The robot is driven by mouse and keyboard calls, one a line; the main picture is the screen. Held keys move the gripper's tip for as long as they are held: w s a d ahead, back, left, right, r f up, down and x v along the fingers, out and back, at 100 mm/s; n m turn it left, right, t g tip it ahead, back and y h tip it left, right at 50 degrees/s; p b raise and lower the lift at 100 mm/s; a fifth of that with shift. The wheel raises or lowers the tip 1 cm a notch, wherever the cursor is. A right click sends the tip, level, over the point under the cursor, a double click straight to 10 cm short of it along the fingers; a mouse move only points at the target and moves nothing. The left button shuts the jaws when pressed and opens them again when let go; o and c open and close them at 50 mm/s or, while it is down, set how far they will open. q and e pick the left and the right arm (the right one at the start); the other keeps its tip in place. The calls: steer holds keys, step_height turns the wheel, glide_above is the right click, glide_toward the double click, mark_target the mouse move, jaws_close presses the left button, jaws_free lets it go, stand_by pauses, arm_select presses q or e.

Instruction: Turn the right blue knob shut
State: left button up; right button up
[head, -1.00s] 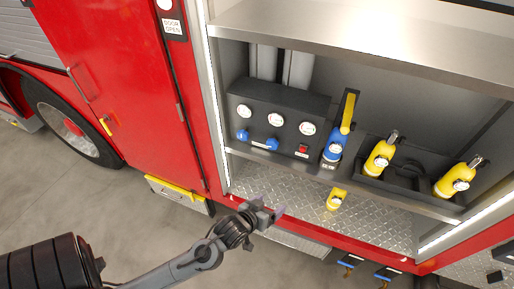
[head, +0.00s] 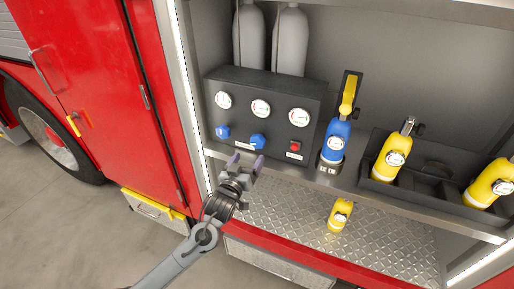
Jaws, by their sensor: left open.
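The right blue knob (head: 258,141) sits low on the front of a dark control panel (head: 313,100), beneath the middle gauge. The left blue knob (head: 223,132) is on the same panel, below the left gauge. My left gripper (head: 247,163) is open and empty, just below the right blue knob in the picture, with its purple-tipped fingers pointing up toward the panel. It appears apart from the knob, though the exact gap is hard to tell. My right gripper does not show.
A red button (head: 294,147) is right of the knobs. A blue bottle (head: 335,139) stands beside the panel, with yellow bottles (head: 391,157) further right. A small yellow bottle (head: 340,214) is on the metal tread floor (head: 290,216). The red door (head: 95,90) is at left.

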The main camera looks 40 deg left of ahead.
mark_target(257, 145)
arm_select(q)
steer(key=b+x, duration=0.1)
steer(key=x, duration=0.9)
steer(key=c, duration=1)
